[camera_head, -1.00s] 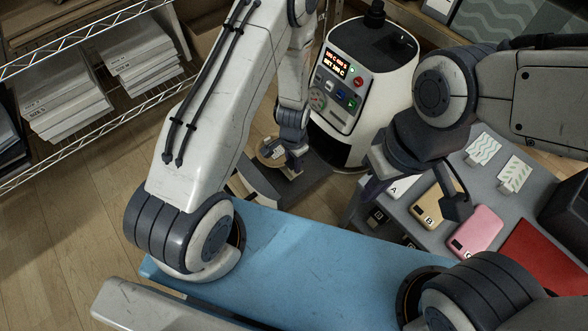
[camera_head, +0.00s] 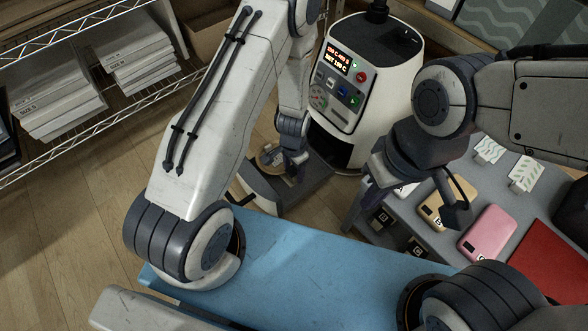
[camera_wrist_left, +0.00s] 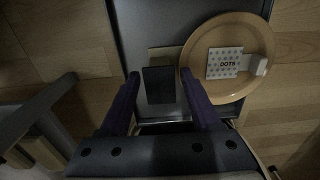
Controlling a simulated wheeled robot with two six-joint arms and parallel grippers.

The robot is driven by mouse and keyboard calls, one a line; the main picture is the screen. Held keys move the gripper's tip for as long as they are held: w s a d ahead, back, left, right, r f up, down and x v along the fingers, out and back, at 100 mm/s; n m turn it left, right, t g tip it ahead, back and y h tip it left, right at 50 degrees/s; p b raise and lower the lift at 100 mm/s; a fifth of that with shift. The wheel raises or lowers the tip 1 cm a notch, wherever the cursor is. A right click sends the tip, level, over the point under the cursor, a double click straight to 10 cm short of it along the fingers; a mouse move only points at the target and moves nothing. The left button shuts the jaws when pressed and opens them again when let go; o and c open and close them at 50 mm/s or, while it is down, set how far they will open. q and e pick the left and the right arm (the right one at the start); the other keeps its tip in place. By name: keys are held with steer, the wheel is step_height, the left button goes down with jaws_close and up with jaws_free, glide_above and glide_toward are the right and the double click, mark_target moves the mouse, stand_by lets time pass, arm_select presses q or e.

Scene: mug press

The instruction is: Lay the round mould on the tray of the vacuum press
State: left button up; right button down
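The round mould is a wooden disc (camera_wrist_left: 203,83) with a white, dotted label reading "DOTS" and a pale tab. In the left wrist view it lies over the right edge of the dark tray (camera_wrist_left: 210,12); whether it rests fully on it I cannot tell. The disc also shows in the head view (camera_head: 268,158), in front of the white vacuum press (camera_head: 385,75). My left gripper (camera_wrist_left: 161,74) is just left of the disc, its fingers apart with a dark block visible between them. My right gripper (camera_head: 368,200) hangs near the grey table; its fingertips are unclear.
A blue surface (camera_head: 300,265) lies in front. The grey table at right (camera_head: 405,215) carries a tan case (camera_head: 436,212), a pink case (camera_head: 487,233), patterned cards and a red sheet (camera_head: 535,265). Wire shelves with paper stacks (camera_head: 60,105) stand at left. Wooden floor between is clear.

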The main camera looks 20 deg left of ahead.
arm_select(q)
steer(key=s+d+r+p, duration=0.1)
steer(key=d+r+p, duration=0.25)
steer(key=r, duration=0.65)
steer(key=s+d+r+p, duration=0.15)
steer(key=r+p, duration=0.25)
steer(key=r, duration=0.5)
steer(key=s+d+r+p, duration=0.1)
steer(key=d+r+p, duration=0.25)
steer(key=r, duration=0.65)
steer(key=s+r+h, duration=0.1)
steer(key=s+r, duration=1.3)
steer(key=s, duration=0.1)
steer(key=shift+d+r+p, duration=0.25)
steer(key=shift+r+p, duration=0.05)
steer(key=shift+p, duration=0.05)
